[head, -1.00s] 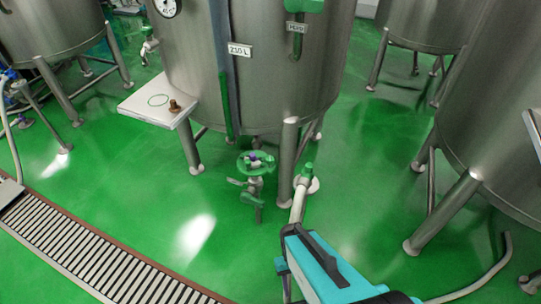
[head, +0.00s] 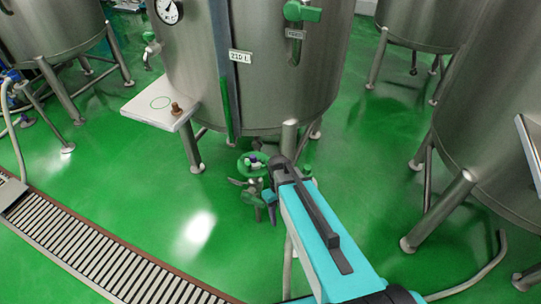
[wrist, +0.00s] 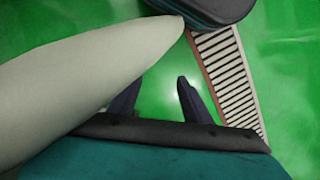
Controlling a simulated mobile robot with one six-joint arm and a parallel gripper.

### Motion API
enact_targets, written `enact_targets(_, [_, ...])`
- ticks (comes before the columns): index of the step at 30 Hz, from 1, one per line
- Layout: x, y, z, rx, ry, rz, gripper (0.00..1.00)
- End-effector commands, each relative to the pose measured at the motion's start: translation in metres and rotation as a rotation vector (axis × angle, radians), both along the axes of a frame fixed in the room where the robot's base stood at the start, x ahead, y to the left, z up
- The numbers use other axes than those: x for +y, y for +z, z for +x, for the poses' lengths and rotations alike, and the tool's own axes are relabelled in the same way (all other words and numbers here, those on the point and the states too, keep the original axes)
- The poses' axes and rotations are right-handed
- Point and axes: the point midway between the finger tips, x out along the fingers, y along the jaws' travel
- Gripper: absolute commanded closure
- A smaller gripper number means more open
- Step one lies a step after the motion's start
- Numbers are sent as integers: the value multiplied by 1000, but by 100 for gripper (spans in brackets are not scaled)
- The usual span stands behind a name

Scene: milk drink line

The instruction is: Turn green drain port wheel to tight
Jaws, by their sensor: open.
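The green drain port wheel (head: 245,158) sits low under the front of the 210 L tank, on a small valve with grey and green parts below it. It is partly covered on its right by the end of my arm. In the wrist view my gripper (wrist: 156,95) is open, its two dark fingers apart with only green floor showing between them. The wheel does not show in the wrist view. In the head view my fingers are hard to make out, and I cannot tell whether they touch the valve.
A pale, smooth rounded shape (wrist: 80,80) fills the left of the wrist view, close to the camera. The tank (head: 270,75) stands on metal legs around the valve. A white shelf (head: 150,113) juts out at left. A drain grate (head: 95,250) crosses the open floor.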

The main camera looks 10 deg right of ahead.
Motion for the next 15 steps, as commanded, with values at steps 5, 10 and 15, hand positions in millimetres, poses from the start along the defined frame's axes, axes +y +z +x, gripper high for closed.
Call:
enact_targets(5, [0,45,43,-48,59,14,56])
enact_targets(10, [0,91,80,-92,121,25,56])
enact_targets(15, [0,144,116,-139,187,35,56])
